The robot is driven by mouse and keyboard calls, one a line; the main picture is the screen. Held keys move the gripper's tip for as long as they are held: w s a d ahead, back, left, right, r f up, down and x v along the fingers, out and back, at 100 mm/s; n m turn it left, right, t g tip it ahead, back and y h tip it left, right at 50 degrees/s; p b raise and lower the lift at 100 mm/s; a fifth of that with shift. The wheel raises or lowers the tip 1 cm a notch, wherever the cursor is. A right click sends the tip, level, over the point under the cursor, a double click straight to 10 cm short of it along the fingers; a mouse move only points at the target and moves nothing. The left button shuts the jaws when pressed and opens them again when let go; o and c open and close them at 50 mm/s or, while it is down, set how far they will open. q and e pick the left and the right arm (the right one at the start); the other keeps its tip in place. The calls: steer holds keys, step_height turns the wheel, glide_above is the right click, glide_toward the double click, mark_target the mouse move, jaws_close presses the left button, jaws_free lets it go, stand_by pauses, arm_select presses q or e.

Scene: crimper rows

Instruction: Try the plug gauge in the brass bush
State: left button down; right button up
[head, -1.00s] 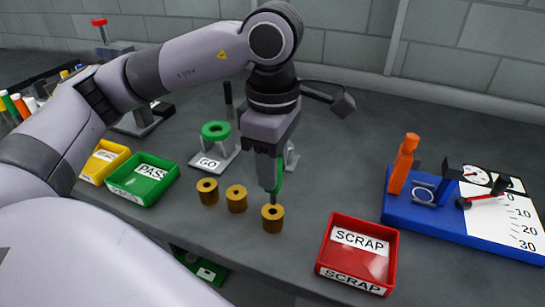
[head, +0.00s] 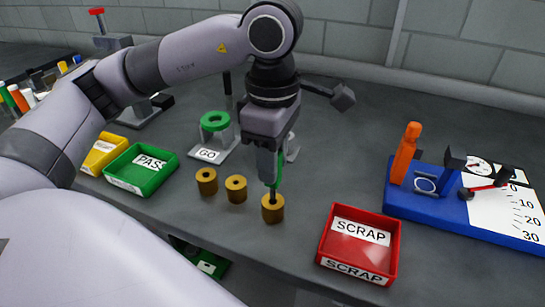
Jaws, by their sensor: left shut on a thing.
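Three brass bushes stand in a row on the grey bench: one at the left (head: 207,182), one in the middle (head: 236,189) and one at the right (head: 272,209). My left gripper (head: 269,178) points down above the right bush, shut on the plug gauge (head: 279,172), whose green part shows beside the fingers. The gauge's dark lower end meets the top of the right bush. How far it is inside, I cannot tell. My right gripper is not in view.
A GO stand (head: 209,155) with a green ring piece (head: 215,121) is behind the bushes. A green PASS tray (head: 124,184) and a yellow tray (head: 98,167) lie left, a red SCRAP tray (head: 327,247) right. A blue fixture (head: 425,222) is further right.

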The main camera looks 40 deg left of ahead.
arm_select(q)
steer(key=shift+f+b, duration=0.2)
steer(key=shift+b, duration=0.35)
stand_by(1.0)
steer(key=shift+f+b, duration=1.25)
steer(key=shift+f, duration=0.05)
stand_by(0.7)
steer(key=shift+r, duration=0.2)
stand_by(0.7)
steer(key=shift+r+p, duration=2.45)
steer(key=shift+r, duration=1.05)
steer(key=shift+a, duration=0.1)
